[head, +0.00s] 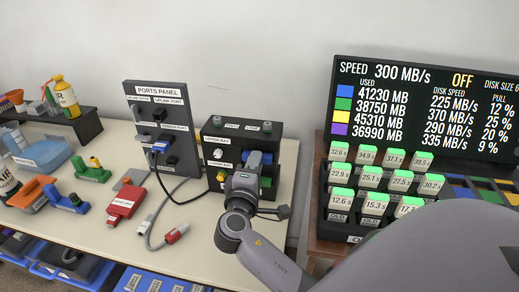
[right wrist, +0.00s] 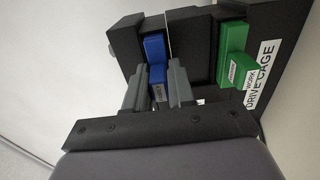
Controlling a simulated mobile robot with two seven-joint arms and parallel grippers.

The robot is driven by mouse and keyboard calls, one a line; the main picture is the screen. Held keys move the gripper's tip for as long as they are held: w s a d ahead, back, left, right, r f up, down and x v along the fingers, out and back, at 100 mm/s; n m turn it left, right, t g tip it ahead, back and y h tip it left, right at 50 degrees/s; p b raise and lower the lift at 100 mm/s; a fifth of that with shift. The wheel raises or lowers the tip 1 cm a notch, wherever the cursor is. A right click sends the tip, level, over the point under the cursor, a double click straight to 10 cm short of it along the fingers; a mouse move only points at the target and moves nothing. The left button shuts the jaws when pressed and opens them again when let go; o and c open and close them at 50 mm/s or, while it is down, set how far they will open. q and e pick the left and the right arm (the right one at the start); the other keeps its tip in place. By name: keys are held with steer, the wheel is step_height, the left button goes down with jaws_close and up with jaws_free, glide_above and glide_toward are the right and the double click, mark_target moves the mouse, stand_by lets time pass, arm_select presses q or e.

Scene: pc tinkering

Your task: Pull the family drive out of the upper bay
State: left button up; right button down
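The black drive cage (head: 238,148) stands on the table right of centre, with upper and lower bay labels on its face. A blue drive (head: 254,159) is in the upper bay; it also shows in the right wrist view (right wrist: 154,48). I cannot read its label. A green drive (right wrist: 232,55), labelled WORK, is in the lower bay. My right gripper (right wrist: 158,80) is at the cage front, its fingers on either side of the blue drive's protruding end, with no clear gap visible. In the head view my right wrist hides part of the cage. My left gripper is out of view.
The ports panel (head: 160,125) stands left of the cage, with a cable running from it. A red drive (head: 126,202) and a red-ended plug (head: 176,233) lie in front. A display (head: 430,105) and several labelled blocks stand to the right.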

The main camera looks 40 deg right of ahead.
steer(key=shift+s+a, duration=0.2)
stand_by(0.3)
steer(key=shift+s+a, duration=0.2)
steer(key=shift+a, duration=0.05)
steer(key=shift+s+a, duration=0.1)
